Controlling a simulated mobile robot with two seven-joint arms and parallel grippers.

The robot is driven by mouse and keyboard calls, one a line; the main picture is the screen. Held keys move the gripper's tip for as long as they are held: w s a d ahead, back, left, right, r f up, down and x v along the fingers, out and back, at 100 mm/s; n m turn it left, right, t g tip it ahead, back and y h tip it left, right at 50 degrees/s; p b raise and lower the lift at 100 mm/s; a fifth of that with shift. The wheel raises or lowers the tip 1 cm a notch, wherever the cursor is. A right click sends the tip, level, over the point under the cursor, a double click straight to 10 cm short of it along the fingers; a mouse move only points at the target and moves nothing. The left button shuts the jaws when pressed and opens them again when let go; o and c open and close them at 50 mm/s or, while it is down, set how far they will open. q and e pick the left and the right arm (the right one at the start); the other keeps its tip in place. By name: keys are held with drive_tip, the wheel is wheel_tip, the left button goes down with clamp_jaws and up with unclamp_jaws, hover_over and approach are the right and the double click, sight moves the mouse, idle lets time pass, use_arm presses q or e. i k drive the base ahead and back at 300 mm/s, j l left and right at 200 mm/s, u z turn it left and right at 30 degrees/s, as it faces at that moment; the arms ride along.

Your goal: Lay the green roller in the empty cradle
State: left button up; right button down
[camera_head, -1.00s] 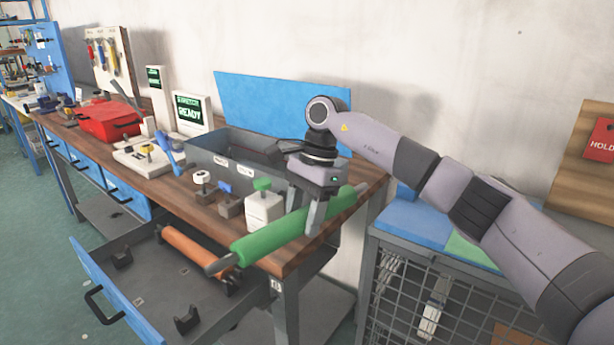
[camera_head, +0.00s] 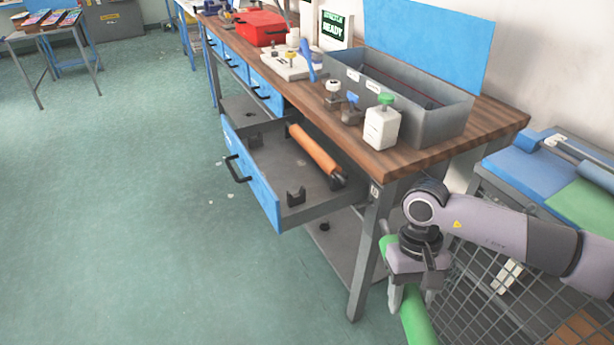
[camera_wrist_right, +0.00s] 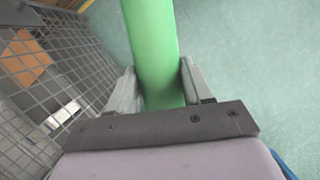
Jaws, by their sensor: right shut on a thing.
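The green roller (camera_head: 419,326) is held by my right gripper (camera_head: 410,294), low beside the workbench's right end. It runs off the bottom edge of the head view. In the right wrist view the green roller (camera_wrist_right: 152,45) passes between the two fingers of the gripper (camera_wrist_right: 160,90), which is shut on it. The open drawer (camera_head: 262,177) holds an orange roller (camera_head: 314,150) in one cradle. The empty cradle shows as two dark notched blocks, a near one (camera_head: 296,197) and a far one (camera_head: 255,140), left of the orange roller. My left gripper is out of view.
The wooden bench top (camera_head: 440,147) carries a grey bin (camera_head: 437,123), a white bottle (camera_head: 382,128) with a green cap and a red box (camera_head: 262,28). A wire-mesh cage (camera_head: 480,290) stands close to my right arm.

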sight(274, 169)
drive_tip(key=z, duration=1.3)
drive_tip(key=j+z, duration=0.1)
drive_tip(key=z, duration=0.2)
drive_tip(key=j+z, duration=0.25)
drive_tip(key=k+j+z, duration=0.1)
drive_tip(key=j+z, duration=0.2)
drive_tip(key=z, duration=0.15)
drive_tip(key=k+j+z, duration=0.1)
drive_tip(key=j+z, duration=0.3)
drive_tip(key=k+j+z, duration=0.1)
drive_tip(key=z, duration=0.35)
drive_tip(key=k+j+z, duration=0.15)
drive_tip(key=z, duration=0.3)
drive_tip(key=k+z, duration=0.3)
drive_tip(key=z, duration=0.15)
drive_tip(key=k+j+z, duration=0.1)
drive_tip(key=k+z, duration=0.15)
drive_tip(key=z, duration=0.15)
